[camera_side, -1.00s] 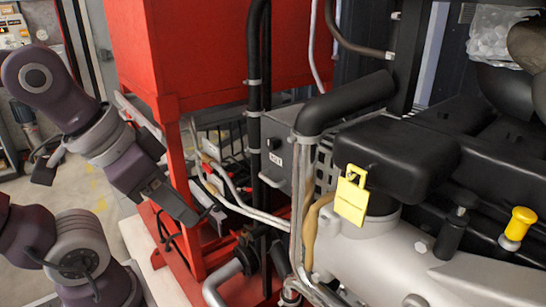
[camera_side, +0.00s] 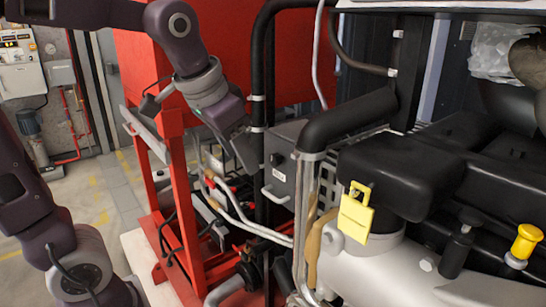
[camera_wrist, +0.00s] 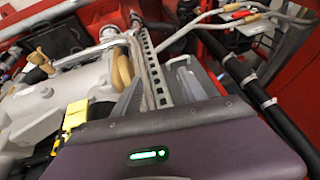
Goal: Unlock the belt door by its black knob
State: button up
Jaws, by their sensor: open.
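The belt door (camera_side: 292,150) is a grey panel in the middle of the side view, behind the black pipes. Its small black knob (camera_side: 275,159) sticks out on the left part of its face, above a small white label and a pale bar handle (camera_side: 276,194). My gripper (camera_side: 246,154) is just left of the knob in the picture, pointing down and to the right, open and empty. In the wrist view my purple gripper housing fills the bottom, and I cannot make out the knob.
Vertical black pipes (camera_side: 262,60) and a thick black hose (camera_side: 345,115) run close to the door. A red tank on a red frame (camera_side: 175,190) stands behind my arm. A yellow tag (camera_side: 355,215) hangs at the right. Open floor lies at the left.

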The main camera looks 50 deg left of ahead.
jog(key=y, duration=0.1)
send_near(274, 155)
jog(key=d+x, duration=0.1)
jog(key=x, duration=0.2)
jog(key=shift+g, duration=0.3)
jog(key=x, duration=0.7)
jog(key=shift+a+r, duration=0.2)
jog(key=shift+a, duration=0.2)
grip_shut()
